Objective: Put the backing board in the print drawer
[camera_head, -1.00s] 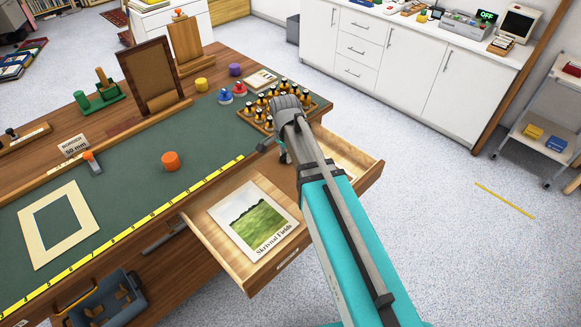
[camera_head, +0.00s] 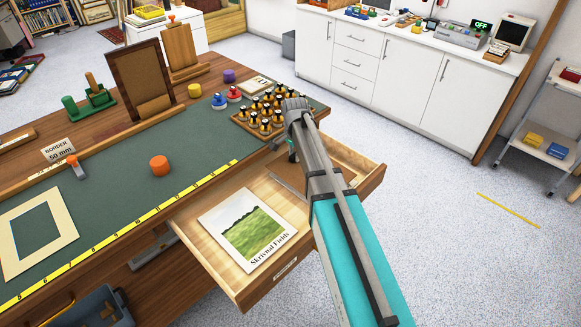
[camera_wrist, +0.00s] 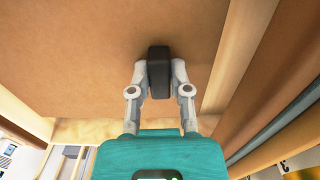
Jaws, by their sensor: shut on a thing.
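The print drawer (camera_head: 225,285) is pulled out from the workbench. The print of green fields (camera_head: 243,230), with its caption, lies flat in its left part. The brown backing board (camera_head: 283,181) shows partly beside my arm, over the drawer's right part. It fills much of the wrist view (camera_wrist: 75,50). In the head view my arm covers most of the gripper and part of the board. I cannot tell whether the board touches the drawer floor.
A rack of dark bottles (camera_head: 265,115) stands at the bench edge close to my wrist. The green mat (camera_head: 115,190) holds a cream mount (camera_head: 60,215) and an orange knob-like piece (camera_head: 159,165). White cabinets (camera_head: 400,80) stand behind. Open floor lies to the right.

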